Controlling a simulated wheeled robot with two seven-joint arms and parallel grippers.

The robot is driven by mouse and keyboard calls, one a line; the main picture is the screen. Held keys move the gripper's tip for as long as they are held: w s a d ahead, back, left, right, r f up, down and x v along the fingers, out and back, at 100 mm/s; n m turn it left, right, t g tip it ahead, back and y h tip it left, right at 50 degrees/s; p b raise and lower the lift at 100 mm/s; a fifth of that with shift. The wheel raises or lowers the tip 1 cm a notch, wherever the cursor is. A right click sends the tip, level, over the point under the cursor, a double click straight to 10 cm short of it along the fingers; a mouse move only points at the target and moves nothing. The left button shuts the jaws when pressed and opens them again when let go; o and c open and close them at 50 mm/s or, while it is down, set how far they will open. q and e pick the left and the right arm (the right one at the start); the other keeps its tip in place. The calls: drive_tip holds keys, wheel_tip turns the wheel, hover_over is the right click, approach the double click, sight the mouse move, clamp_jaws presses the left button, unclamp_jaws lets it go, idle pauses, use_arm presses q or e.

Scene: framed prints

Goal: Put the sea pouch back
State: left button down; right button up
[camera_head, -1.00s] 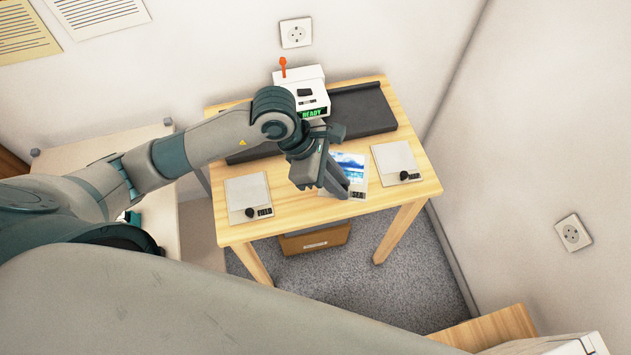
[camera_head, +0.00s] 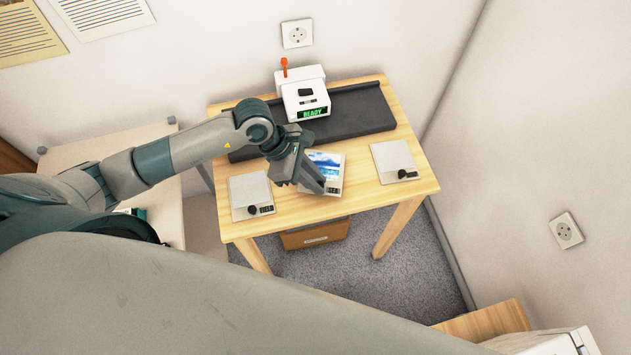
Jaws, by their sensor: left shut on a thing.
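The sea pouch (camera_head: 328,166) is a flat pale piece with a blue-and-white sea picture. It is at the middle of the wooden table, between two plain pale pouches. My left gripper (camera_head: 316,184) is shut on the sea pouch at its front left part, where the fingers hide it. The pouch lies on the table or just above it; I cannot tell which. My right gripper is not in view.
The left pouch (camera_head: 249,190) and right pouch (camera_head: 393,156) each have a black knob and label. Behind them are a dark bed (camera_head: 360,112) and a white device (camera_head: 303,97) reading READY. A brown box (camera_head: 315,234) is under the table (camera_head: 365,196).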

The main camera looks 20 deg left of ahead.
use_arm(q)
drive_tip(key=shift+f, duration=1.1)
drive_tip(key=c, duration=1.7)
unclamp_jaws()
drive_tip(key=shift+o, duration=0.2)
drive_tip(key=shift+a+r, duration=0.35)
drive_tip(key=shift+r, duration=0.2)
drive_tip(key=b+v, duration=0.4)
drive_tip(key=v, duration=0.6)
drive_tip(key=shift+a+r, duration=0.2)
drive_tip(key=shift+r, duration=0.1)
drive_tip(key=shift+s, duration=0.1)
